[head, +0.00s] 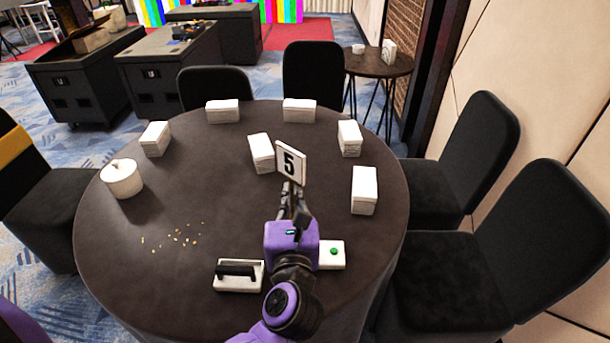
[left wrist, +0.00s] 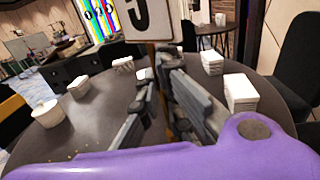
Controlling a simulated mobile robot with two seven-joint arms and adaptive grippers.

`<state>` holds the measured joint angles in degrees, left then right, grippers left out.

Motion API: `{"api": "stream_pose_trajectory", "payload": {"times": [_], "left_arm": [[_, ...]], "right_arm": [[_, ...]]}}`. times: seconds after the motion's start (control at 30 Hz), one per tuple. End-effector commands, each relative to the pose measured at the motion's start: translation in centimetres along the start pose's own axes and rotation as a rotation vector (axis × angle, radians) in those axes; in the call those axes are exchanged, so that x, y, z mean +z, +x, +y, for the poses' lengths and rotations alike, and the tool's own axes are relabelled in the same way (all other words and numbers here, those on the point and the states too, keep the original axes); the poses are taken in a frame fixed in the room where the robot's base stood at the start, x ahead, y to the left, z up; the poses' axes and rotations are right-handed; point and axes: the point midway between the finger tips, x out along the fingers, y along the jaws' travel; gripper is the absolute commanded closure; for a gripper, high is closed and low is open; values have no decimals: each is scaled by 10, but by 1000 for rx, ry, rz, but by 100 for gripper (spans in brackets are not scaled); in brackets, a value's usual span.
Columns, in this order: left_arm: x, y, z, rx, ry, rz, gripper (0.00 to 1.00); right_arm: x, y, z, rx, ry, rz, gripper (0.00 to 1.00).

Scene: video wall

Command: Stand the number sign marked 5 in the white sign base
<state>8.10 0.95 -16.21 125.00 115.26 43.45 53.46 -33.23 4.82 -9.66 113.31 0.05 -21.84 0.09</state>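The number sign marked 5 (head: 290,163) is a white plate with a black 5, held up over the table and slightly tilted. My left gripper (head: 294,196) is below the plate, its fingers closed around the sign's thin stem. In the left wrist view the plate (left wrist: 152,20) is cut by the top edge, and the stem runs down between the fingertips (left wrist: 160,75). A white block (head: 262,153) stands near the table's middle, just left of the sign; I cannot tell if it is the white sign base. My right gripper is not in view.
White stacks (head: 364,190) stand around the round dark table (head: 200,200). A white round pot (head: 122,179) and crumbs (head: 175,237) lie left. A black-handled white tool (head: 238,275) and a white box with a green button (head: 331,254) are in front. Black chairs surround the table.

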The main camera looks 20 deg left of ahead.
Motion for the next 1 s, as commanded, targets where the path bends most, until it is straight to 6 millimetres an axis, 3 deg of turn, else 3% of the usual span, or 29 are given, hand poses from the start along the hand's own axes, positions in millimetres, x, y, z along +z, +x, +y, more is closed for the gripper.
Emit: {"api": "stream_pose_trajectory", "payload": {"times": [0.03, 0.1, 0.3, 0.67, 1.0], "left_arm": [[-2, 11, -9, 38, -3, 2, 100], [3, 22, -15, 91, -3, 1, 100], [16, 36, -26, 181, -1, 0, 100], [10, 38, -28, 196, 2, 1, 100], [-14, 38, -28, 194, 3, 2, 100]], "right_arm": [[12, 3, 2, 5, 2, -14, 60], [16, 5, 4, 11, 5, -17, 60], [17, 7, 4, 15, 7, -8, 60], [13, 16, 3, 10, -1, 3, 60], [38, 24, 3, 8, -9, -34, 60]]}}
